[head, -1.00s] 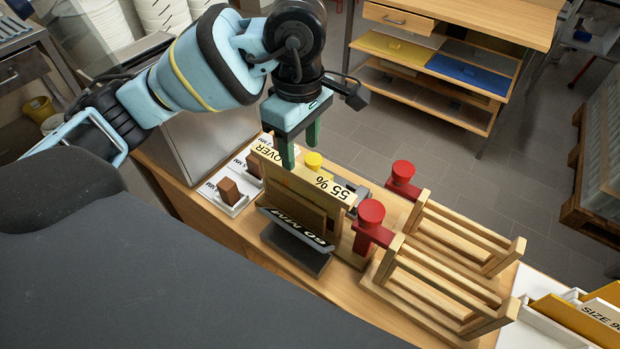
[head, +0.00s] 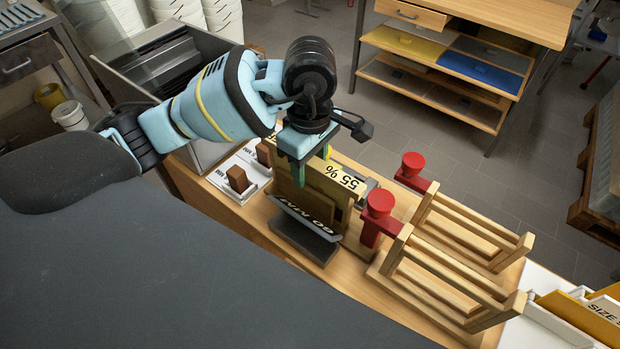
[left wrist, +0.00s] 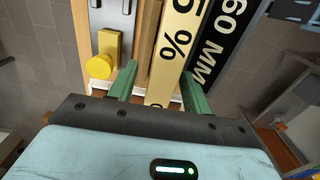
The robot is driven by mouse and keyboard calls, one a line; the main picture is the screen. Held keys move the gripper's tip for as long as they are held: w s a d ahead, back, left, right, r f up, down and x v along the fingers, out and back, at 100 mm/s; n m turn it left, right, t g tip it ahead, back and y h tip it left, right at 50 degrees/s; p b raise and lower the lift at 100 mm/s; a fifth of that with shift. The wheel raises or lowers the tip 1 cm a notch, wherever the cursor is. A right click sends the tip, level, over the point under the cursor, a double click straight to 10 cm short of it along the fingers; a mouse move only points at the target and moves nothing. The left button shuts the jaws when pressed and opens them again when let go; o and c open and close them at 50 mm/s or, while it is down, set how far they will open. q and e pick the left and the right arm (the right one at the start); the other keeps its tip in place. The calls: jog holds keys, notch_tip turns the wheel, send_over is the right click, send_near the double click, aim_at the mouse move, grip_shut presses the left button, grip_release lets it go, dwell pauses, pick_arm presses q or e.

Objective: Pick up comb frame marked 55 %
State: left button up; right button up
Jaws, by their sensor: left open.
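The comb frame marked 55 % (head: 343,181) stands upright in the middle of the bench, a wooden frame with a pale labelled top bar. Its top bar (left wrist: 178,45) also shows in the left wrist view. My left gripper (head: 312,167) is over the frame, pointing down. In the left wrist view its two green fingers (left wrist: 159,84) are open, one on each side of the top bar, with gaps visible. The gripper hides part of the bar in the head view. My right gripper is not in view.
A dark block marked 60 MM (head: 306,248) stands close in front of the frame. Two red knobs (head: 380,204) (head: 413,160) and wooden racks (head: 450,270) are to the right. A yellow knob (left wrist: 99,67) is beside the left finger in the wrist view. Brown blocks (head: 237,179) stand left.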

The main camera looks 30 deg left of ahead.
pick_arm(q)
jog(key=shift+c, duration=0.4)
grip_shut()
notch_tip(320, 180, up, 10)
jog(key=shift+r+p, duration=0.1)
jog(key=shift+p, duration=0.4)
